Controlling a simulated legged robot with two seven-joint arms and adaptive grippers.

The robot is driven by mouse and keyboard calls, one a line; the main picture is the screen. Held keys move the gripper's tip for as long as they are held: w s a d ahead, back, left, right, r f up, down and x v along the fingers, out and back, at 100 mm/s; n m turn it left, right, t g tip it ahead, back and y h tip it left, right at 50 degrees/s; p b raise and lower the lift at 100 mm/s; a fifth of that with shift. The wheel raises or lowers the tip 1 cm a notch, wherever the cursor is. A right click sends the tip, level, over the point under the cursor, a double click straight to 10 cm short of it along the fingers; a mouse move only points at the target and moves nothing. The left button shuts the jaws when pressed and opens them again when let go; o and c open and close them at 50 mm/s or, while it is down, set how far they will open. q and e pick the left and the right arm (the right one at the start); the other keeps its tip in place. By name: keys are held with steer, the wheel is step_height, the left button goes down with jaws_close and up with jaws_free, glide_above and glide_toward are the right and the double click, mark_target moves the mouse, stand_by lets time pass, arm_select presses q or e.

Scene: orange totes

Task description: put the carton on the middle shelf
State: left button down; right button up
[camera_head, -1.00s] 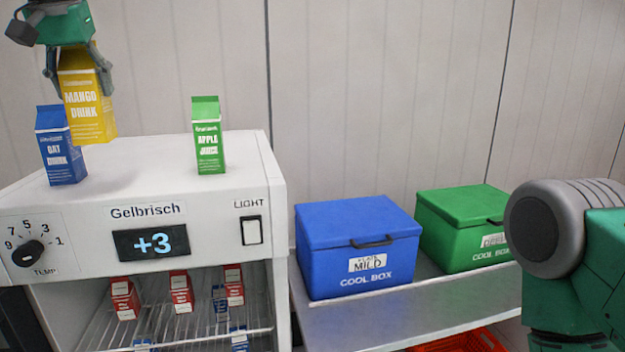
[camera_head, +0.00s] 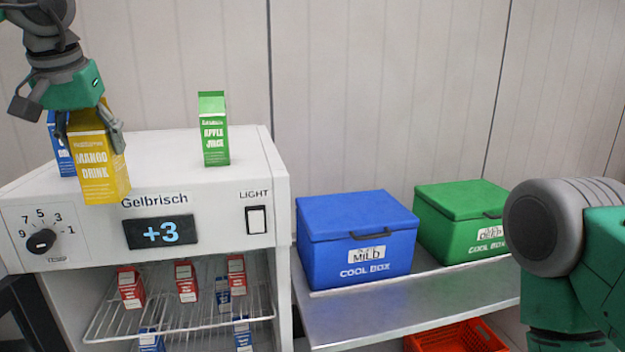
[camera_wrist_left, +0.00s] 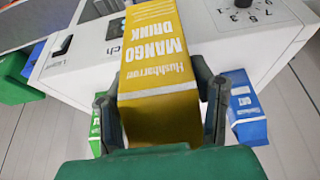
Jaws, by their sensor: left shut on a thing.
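My left gripper (camera_head: 92,128) is shut on the yellow mango drink carton (camera_head: 100,172). It holds the carton upright in front of the fridge's upper front edge. The carton also shows between the fingers in the left wrist view (camera_wrist_left: 158,85). The fridge (camera_head: 262,180) is open at the front below its control panel. A wire shelf (camera_head: 180,318) inside carries several red cartons (camera_head: 187,282) and a blue one. More blue cartons (camera_head: 150,340) show lower down, cut by the frame's bottom edge. I cannot tell which shelf is the middle one. My right gripper is out of view.
A green apple juice carton (camera_head: 214,130) and a partly hidden blue oat drink carton (camera_head: 60,150) stand on the fridge top. A blue cool box (camera_head: 355,240) and a green one (camera_head: 462,225) sit on the metal table (camera_head: 420,300). An orange tote (camera_head: 455,338) is below.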

mark_target(103, 195)
arm_select(q)
steer(key=shift+m, duration=0.3)
steer(key=s+f, duration=0.1)
steer(key=f, duration=0.1)
steer(key=s+d+f, duration=0.1)
steer(key=f, duration=0.2)
steer(key=s+f, duration=0.1)
steer(key=f, duration=0.1)
steer(key=shift+s+d+f, duration=0.15)
steer(key=shift+d+f, duration=0.15)
steer(key=shift+d, duration=0.1)
steer(key=s+d+f+m, duration=0.1)
steer(key=s+d+f, duration=0.3)
steer(key=f, duration=0.5)
steer(key=s+d+f+m, duration=0.1)
steer(key=s+d+f, duration=0.35)
steer(key=f, duration=0.55)
steer(key=s+f+b, duration=0.2)
steer(key=f+b, duration=0.6)
steer(key=f, duration=0.5)
steer(key=s+d+f+h+b, duration=0.1)
steer(key=s+f+b, duration=0.2)
steer(key=f+b, duration=0.5)
step_height(103, 195, down, 5)
steer(key=shift+s+r, duration=0.1)
steer(key=shift+s, duration=0.2)
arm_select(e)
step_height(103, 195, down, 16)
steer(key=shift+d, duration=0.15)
